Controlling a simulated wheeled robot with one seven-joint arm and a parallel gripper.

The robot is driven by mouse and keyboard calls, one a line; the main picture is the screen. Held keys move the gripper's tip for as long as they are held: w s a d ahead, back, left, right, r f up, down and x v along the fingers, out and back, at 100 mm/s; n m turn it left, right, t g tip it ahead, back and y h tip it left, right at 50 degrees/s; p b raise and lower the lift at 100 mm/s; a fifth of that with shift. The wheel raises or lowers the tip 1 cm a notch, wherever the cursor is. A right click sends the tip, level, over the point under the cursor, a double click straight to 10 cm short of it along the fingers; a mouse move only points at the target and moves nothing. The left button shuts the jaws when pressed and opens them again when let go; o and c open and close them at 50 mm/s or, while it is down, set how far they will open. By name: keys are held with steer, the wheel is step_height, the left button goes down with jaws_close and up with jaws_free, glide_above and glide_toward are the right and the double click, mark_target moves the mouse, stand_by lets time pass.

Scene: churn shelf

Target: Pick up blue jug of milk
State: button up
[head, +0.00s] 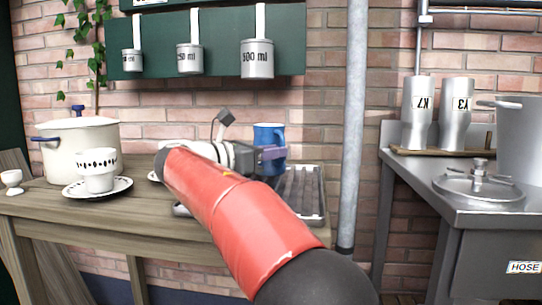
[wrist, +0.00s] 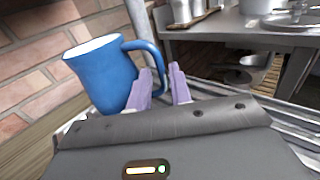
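The blue jug (head: 268,135) stands upright at the back of the wooden table in the head view, partly hidden by my gripper. In the wrist view the jug (wrist: 102,75) is on the left, with a pale inside at its rim and its handle (wrist: 155,52) toward the right. My gripper (wrist: 162,88) has two purple fingers with a gap between them. The handle's outer part comes down into that gap, one finger on each side. I cannot tell whether either finger touches it. In the head view my gripper (head: 272,153) is in front of the jug.
A ribbed metal rack (head: 312,190) lies on the table's right end. A white pot (head: 78,148) and a cup on a saucer (head: 98,175) stand left. A vertical pipe (head: 352,120) and a metal counter (head: 440,185) are right. Measuring cups (head: 257,60) hang above.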

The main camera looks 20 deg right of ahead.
steer(key=d, duration=0.3)
steer(key=d+b, duration=0.1)
steer(key=shift+w+d+f, duration=0.3)
steer(key=shift+w+d, duration=0.05)
steer(key=shift+d, duration=0.05)
jaws_close()
steer(key=shift+r, duration=0.1)
